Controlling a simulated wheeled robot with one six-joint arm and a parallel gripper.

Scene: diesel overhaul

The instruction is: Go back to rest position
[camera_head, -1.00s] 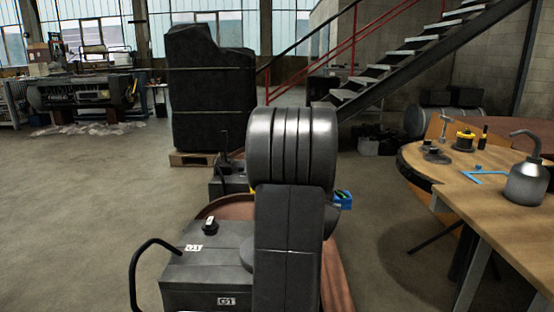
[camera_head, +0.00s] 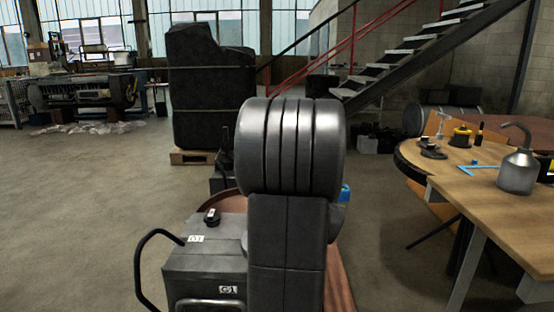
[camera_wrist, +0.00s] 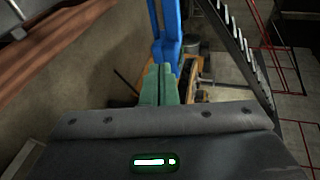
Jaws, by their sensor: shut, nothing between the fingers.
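My gripper (camera_wrist: 160,72) shows in the wrist view with its two green fingers together and nothing between them. It points toward a tall blue upright (camera_wrist: 166,28); I cannot tell the distance between them. In the head view my own dark arm stands upright in the middle and hides my gripper. A small blue patch (camera_head: 345,192) shows just right of my arm there; I cannot tell what it belongs to.
A wooden worktable (camera_head: 505,217) stands at the right, with a metal oil can (camera_head: 518,172), a blue angled tool (camera_head: 478,168) and a yellow-black item (camera_head: 461,137). A dark covered stack (camera_head: 212,100) and stairs (camera_head: 400,55) stand behind. The floor (camera_head: 85,200) at left is clear.

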